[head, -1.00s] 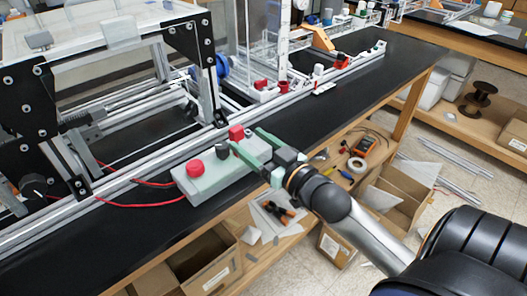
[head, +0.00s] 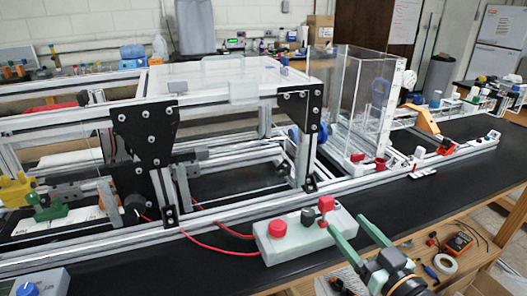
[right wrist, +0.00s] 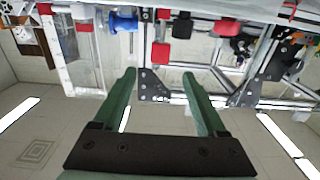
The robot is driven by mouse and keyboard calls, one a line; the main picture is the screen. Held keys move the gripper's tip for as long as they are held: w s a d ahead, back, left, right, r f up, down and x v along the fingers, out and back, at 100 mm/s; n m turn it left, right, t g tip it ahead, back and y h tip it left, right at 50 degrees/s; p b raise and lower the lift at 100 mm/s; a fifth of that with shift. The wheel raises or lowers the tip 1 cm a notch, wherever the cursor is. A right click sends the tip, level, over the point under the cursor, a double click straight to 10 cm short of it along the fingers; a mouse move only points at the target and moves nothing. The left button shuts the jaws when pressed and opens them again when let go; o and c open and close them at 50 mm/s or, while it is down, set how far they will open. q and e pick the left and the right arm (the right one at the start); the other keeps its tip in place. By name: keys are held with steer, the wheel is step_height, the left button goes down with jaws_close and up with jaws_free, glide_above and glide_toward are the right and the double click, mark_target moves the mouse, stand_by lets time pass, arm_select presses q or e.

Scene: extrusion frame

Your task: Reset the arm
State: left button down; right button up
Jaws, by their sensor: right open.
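My right gripper (head: 346,221) is open, with two green fingers and nothing between them. It reaches in from the lower right of the head view, at the right end of a pale grey-green control box (head: 288,246). The left finger's tip appears close to the box's red switch (head: 326,203); I cannot tell whether they touch. The box also carries a round red button (head: 277,229) and a dark knob (head: 308,218). In the right wrist view the gripper (right wrist: 158,76) shows spread fingers and an empty gap. My left gripper does not show.
The aluminium extrusion frame (head: 225,225) with black plates (head: 145,130) stands behind the box on the black bench (head: 400,205). Red cables (head: 205,243) run from the box. A clear acrylic box (head: 362,100) stands behind. A multimeter (head: 458,243) and tape roll (head: 445,264) lie below at right.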

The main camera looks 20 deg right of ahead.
steer(key=s+a+f+g+p, duration=0.1)
steer(key=s+a+f+g, duration=0.1)
steer(key=f, duration=0.6)
steer(key=s+a+f+g+p, duration=0.2)
steer(key=f+g, duration=0.1)
steer(key=f, duration=0.6)
steer(key=s+a+f+g, duration=0.2)
steer(key=s+a+f, duration=0.2)
steer(key=f, duration=0.2)
steer(key=s+a+f+n+g+p, duration=0.1)
steer(key=s+a+f, duration=0.3)
steer(key=s+f, duration=0.1)
steer(key=shift+f+g+y, duration=0.4)
steer(key=shift+f, duration=0.05)
steer(key=shift+a, duration=0.1)
